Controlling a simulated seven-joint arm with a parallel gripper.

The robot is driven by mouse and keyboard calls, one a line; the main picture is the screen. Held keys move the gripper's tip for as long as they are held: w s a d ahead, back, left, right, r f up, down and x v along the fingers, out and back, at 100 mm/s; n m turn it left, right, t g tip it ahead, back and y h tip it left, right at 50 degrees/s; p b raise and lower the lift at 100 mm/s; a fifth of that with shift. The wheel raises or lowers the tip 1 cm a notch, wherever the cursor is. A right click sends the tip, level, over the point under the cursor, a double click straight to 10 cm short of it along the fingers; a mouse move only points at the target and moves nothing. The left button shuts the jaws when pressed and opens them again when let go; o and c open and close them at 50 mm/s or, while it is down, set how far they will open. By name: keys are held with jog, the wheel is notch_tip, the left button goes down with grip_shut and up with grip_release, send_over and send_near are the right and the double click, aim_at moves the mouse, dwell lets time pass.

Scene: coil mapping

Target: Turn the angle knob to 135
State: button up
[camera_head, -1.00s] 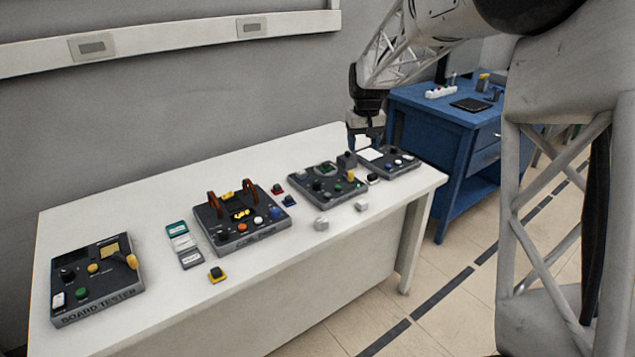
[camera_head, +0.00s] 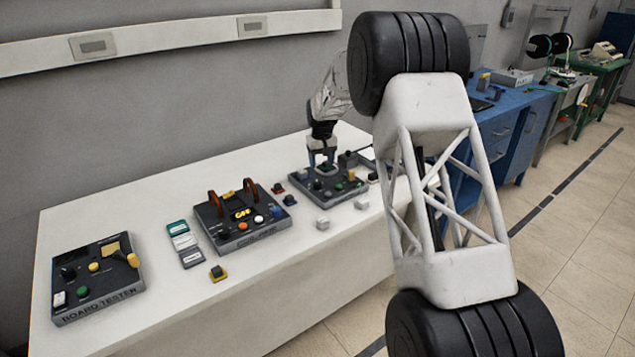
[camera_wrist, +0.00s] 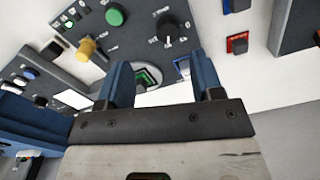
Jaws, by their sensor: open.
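The dark control panel (camera_head: 345,192) stands on the white table at the right of the other panels. A black pointer knob (camera_wrist: 170,28) with white markings around it shows on this panel in the wrist view. The markings are too small to read, so I cannot tell its setting or confirm that it is the angle knob. My gripper (camera_head: 321,163) is above the back part of this panel. In the wrist view its two blue fingers (camera_wrist: 162,75) are apart, with nothing held. The knob appears beyond the fingertips, not between them. A green-edged recess (camera_wrist: 147,75) shows between the fingers.
On the same panel are a green button (camera_wrist: 116,15) and a yellow knob (camera_wrist: 86,48). A panel with red handles (camera_head: 240,218) and the board tester (camera_head: 97,280) stand to the left. Loose grey blocks (camera_head: 322,223) lie in front of the panel.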

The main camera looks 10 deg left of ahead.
aim_at(317, 182)
jog(key=shift+w+a+f, duration=0.35)
jog(key=shift+a+f, duration=0.1)
jog(key=shift+f, duration=0.1)
jog(key=shift+w+a+f, duration=0.3)
jog(key=shift+a+f, duration=0.1)
jog(key=shift+f, duration=0.1)
jog(key=shift+f, duration=3.9)
jog(key=c, duration=0.9)
